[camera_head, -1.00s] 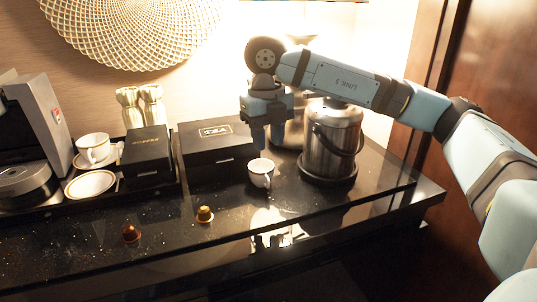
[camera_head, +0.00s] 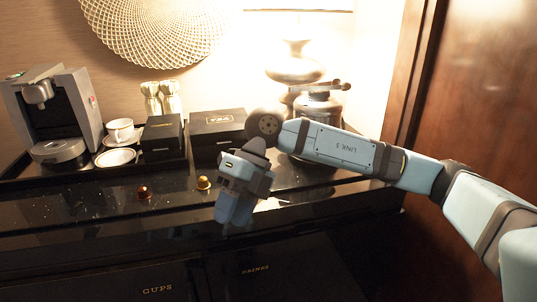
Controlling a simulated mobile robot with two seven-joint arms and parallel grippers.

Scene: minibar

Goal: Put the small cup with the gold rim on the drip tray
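A white cup (camera_head: 120,130) stands on a saucer beside the coffee machine. I cannot make out a gold rim on it. The small white cup that stood in front of the tea box earlier is not visible; my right wrist and arm cover that area. The drip tray (camera_head: 58,150) is the round grey base at the front of the coffee machine (camera_head: 62,105), with no cup on it. My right gripper (camera_head: 233,220) points down in front of the counter's front part, right of the capsules. Its fingers look close together, with no cup visible between them. My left gripper is out of view.
A white saucer (camera_head: 115,157) lies in front of the cup. A coffee box (camera_head: 161,138) and a tea box (camera_head: 217,130) stand right of it. A brown capsule (camera_head: 144,192) and a gold capsule (camera_head: 203,183) lie near the front. A metal ice bucket (camera_head: 318,108) stands behind my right arm.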

